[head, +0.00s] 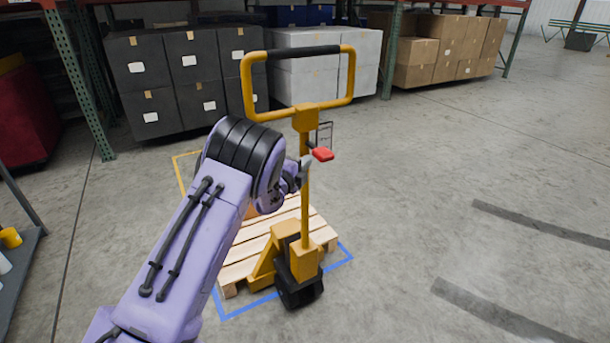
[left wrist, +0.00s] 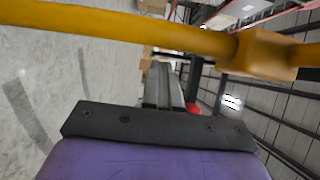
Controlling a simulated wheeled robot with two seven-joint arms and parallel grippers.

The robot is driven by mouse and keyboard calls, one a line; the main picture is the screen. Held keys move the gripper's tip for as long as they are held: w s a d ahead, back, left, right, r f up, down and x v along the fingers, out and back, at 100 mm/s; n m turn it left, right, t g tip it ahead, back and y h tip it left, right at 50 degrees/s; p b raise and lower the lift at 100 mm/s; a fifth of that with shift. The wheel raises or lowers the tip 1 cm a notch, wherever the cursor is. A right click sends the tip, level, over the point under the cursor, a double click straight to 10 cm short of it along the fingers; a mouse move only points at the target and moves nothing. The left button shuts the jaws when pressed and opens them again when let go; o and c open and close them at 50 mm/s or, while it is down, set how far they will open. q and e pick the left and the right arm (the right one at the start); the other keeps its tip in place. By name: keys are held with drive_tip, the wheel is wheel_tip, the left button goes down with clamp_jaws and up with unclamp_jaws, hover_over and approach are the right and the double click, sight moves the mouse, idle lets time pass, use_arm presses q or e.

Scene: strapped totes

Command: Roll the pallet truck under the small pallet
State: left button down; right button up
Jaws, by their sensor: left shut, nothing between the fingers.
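The yellow pallet truck (head: 304,235) stands upright, its dark wheel housing on the floor at the near edge of the small wooden pallet (head: 318,228). My left gripper (head: 304,166) is shut and empty, right beside the handle post; contact is unclear. In the left wrist view the yellow handle bar (left wrist: 120,32) crosses above the shut left gripper (left wrist: 165,72). My right gripper is out of view.
Blue and yellow floor lines (head: 337,261) outline the pallet's spot. Behind stand racks with black boxes (head: 145,75), white boxes (head: 365,75) and brown cartons (head: 450,45). A grey shelf (head: 15,260) is at the left edge. The floor on the right is clear, with dark stripes.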

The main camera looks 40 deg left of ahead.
use_arm(q)
drive_tip(key=s+d+b, duration=0.1)
drive_tip(key=s+d, duration=0.2)
drive_tip(key=s, duration=0.9)
drive_tip(key=shift+b, duration=0.4)
drive_tip(key=shift+d+f, duration=0.1)
drive_tip(key=shift+f, duration=0.05)
